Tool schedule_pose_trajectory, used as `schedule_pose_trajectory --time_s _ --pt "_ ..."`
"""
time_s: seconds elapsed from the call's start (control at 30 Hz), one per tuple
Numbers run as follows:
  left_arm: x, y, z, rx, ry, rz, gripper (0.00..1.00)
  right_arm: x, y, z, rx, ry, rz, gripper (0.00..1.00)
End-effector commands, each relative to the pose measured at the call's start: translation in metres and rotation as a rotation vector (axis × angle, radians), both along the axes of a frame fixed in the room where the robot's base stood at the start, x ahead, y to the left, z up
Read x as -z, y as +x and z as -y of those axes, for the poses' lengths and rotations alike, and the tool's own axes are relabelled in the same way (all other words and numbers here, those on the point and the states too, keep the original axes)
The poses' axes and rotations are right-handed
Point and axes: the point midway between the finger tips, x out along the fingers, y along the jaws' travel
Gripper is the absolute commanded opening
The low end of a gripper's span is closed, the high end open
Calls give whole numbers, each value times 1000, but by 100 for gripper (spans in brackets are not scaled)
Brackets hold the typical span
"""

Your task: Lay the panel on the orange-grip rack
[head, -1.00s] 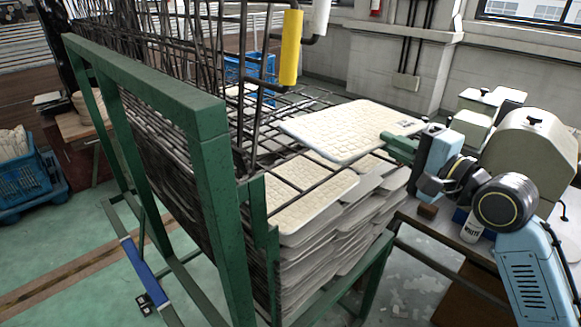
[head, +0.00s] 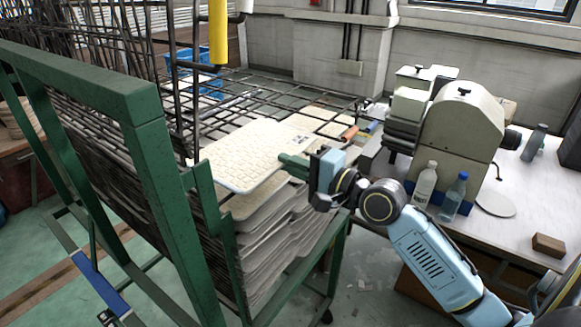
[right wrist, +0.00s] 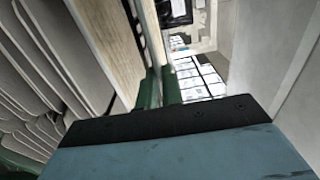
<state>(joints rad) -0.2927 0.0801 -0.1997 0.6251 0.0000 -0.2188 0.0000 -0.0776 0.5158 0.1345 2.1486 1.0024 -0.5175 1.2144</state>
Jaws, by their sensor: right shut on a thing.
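A cream panel (head: 240,158) with a grid-like surface is in my right gripper (head: 293,163), held by its right edge, nearly flat, over the near part of the rack stack. I cannot tell whether it touches the wires below. The orange grip (head: 348,133) shows beyond my gripper, at the right edge of the stack. The wires of its rack are partly hidden by the panel. In the right wrist view, the green fingers (right wrist: 160,88) are close together beside a pale panel edge. My left gripper is not in view.
Raised racks stand upright at the left, with a yellow grip (head: 218,32) hanging down. A green frame post (head: 160,165) stands at the near left. Several loaded panels (head: 270,225) are stacked below. A bench (head: 505,195) with bottles and a machine stands at the right.

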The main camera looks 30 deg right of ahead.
Motion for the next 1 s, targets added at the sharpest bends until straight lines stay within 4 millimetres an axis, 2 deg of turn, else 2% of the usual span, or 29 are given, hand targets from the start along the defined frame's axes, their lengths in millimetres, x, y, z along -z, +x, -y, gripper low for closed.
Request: schedule_pose_trajectory --time_s 0.2,0.6,0.63,0.8,1.0 --pt "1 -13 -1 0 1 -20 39 3 0 0 1 0 2 0" --pt "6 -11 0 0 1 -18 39 13 0 0 1 0 2 0" --pt "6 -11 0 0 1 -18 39 13 0 0 1 -1 1 8" --pt "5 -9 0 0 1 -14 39 13 0 0 1 -1 1 29" --pt "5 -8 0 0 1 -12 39 13 0 0 1 -1 1 29"
